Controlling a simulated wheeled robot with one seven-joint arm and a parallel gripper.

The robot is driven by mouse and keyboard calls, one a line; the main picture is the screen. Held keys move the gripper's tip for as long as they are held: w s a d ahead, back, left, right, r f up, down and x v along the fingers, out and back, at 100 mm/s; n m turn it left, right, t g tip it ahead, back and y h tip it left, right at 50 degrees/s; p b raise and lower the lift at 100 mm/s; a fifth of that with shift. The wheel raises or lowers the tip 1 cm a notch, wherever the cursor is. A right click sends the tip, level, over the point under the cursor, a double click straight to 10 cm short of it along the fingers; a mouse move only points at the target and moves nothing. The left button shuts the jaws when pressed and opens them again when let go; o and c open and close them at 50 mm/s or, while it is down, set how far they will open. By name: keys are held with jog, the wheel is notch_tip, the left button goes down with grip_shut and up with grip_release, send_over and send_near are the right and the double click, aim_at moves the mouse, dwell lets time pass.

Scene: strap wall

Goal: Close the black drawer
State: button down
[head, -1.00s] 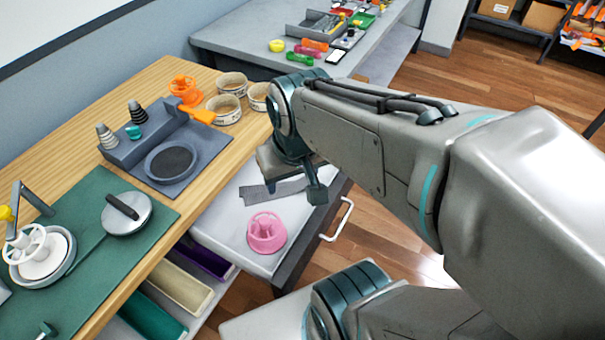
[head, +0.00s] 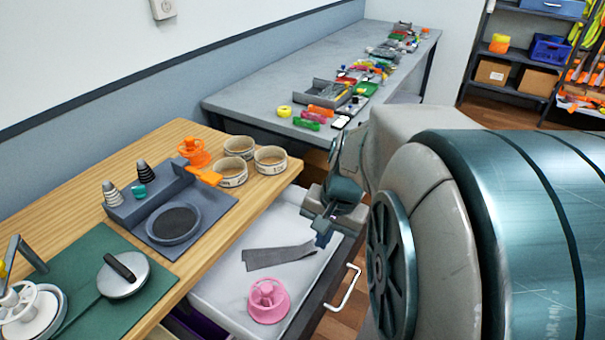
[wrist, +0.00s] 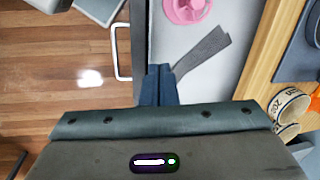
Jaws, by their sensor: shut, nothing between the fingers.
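The black drawer (head: 327,294) is pulled out from under the wooden table. It has a dark front, a pale inside and a white bar handle (head: 345,287). The drawer front also shows in the wrist view (wrist: 138,38), with its handle (wrist: 119,52) on the left. My gripper (head: 322,238) is above the drawer's front part, behind the handle in the head view. In the wrist view its fingers (wrist: 158,70) are together and empty, over the drawer near its front edge. My arm hides part of the drawer's right end in the head view.
A pink spool-like piece (head: 268,300) and a grey strap (head: 278,256) lie in the drawer. The wooden table (head: 225,245) holds a dark tray, round tins (head: 270,160) and orange parts. Bare wood floor lies in front of the drawer.

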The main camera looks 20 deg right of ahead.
jog(key=s+d+f+m+t+y+b, duration=0.1)
jog(key=d+f+m+t, duration=0.1)
jog(key=d+f+m, duration=0.4)
jog(key=s+d+f+m+t+y+b, duration=0.1)
jog(key=s+d+f+m+t, duration=0.15)
jog(key=d+m, duration=0.55)
jog(key=d+f+m+t+y+b, duration=0.1)
jog(key=d+f+m+t, duration=0.1)
jog(key=d+f+m, duration=0.5)
jog(key=n+b, duration=0.1)
send_near(355, 252)
jog(key=shift+g, duration=0.25)
jog(key=x, duration=0.5)
jog(key=shift+s+d+f, duration=0.1)
jog(key=shift+d+f, duration=0.2)
jog(key=shift+f, duration=0.05)
jog(key=shift+w+a, duration=0.35)
jog(key=shift+w, duration=0.15)
jog(key=shift+w, duration=0.1)
